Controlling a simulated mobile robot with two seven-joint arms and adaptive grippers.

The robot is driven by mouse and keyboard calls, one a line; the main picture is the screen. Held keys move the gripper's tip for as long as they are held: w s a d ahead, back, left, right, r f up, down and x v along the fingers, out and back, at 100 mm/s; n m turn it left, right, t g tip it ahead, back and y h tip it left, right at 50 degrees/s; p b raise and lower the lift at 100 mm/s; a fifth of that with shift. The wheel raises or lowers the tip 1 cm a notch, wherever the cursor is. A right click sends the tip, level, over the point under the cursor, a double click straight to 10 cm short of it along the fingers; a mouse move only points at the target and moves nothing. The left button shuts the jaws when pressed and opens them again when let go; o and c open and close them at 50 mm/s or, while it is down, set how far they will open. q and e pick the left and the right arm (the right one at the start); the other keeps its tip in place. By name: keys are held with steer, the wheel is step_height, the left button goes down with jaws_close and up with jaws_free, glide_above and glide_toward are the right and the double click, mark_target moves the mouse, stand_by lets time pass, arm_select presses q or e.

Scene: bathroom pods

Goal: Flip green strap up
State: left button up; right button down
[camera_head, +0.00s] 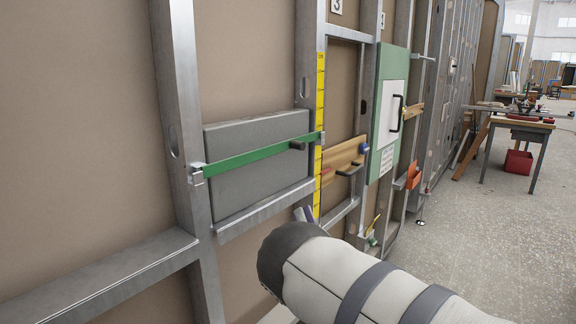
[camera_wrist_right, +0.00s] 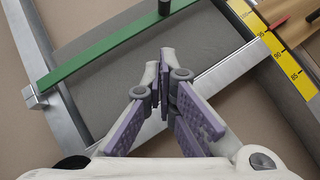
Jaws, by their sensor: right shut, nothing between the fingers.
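The green strap (camera_head: 250,156) is a flat bar running across the front of a grey panel (camera_head: 238,184) on the metal-framed wall. Its left end sits at a metal bracket on a stud, and its right end is at the yellow ruler stud. A dark knob (camera_head: 297,145) stands out near its right end. In the right wrist view the strap (camera_wrist_right: 100,48) crosses the upper left. My right gripper (camera_wrist_right: 166,56) is shut and empty, below the strap and apart from it. In the head view my right arm mostly hides this gripper. My left gripper is out of view.
A yellow ruler (camera_head: 320,110) runs up a stud right of the panel. A metal ledge (camera_head: 265,207) lies under the panel. A wooden block with handles (camera_head: 343,160) and a green-framed board (camera_head: 388,110) are farther right. A workbench (camera_head: 515,123) stands at the back right; floor before it is clear.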

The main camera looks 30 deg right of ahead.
steer(key=b, duration=0.4)
glide_toward(288, 149)
steer(key=w+a, duration=0.2)
steer(key=w, duration=0.2)
steer(key=d+r, duration=0.2)
steer(key=r, duration=0.1)
steer(key=shift+w+d, duration=0.2)
steer(key=shift+d, duration=0.1)
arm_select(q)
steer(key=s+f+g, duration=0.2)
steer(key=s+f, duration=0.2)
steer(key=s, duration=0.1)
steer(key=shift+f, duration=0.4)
